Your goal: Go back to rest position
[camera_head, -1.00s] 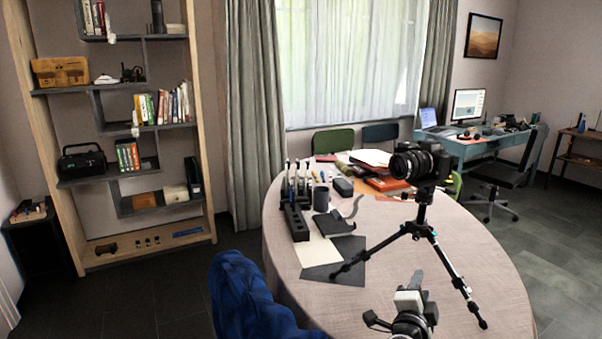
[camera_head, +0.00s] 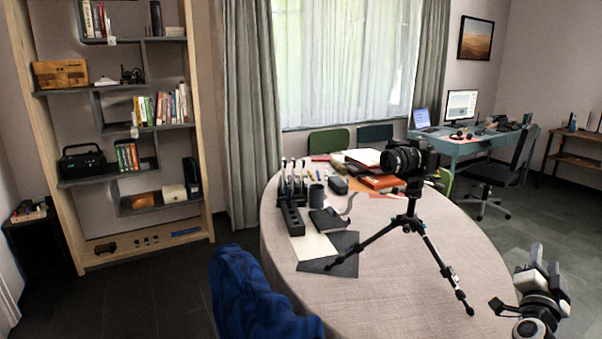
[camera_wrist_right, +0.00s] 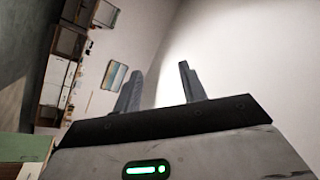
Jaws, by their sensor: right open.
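My right gripper (camera_head: 542,262) is at the lower right of the head view, beside the right edge of the round table (camera_head: 400,300). Its fingers point up and are apart, with nothing between them. In the right wrist view its two fingers (camera_wrist_right: 160,88) also stand apart and empty, with a wall behind them. A black camera on a tripod (camera_head: 411,215) stands upright on the table, left of and apart from my right gripper. My left gripper does not show.
A desk (camera_head: 470,146) and office chair (camera_head: 500,175) are at the back right. The table's front is clear.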

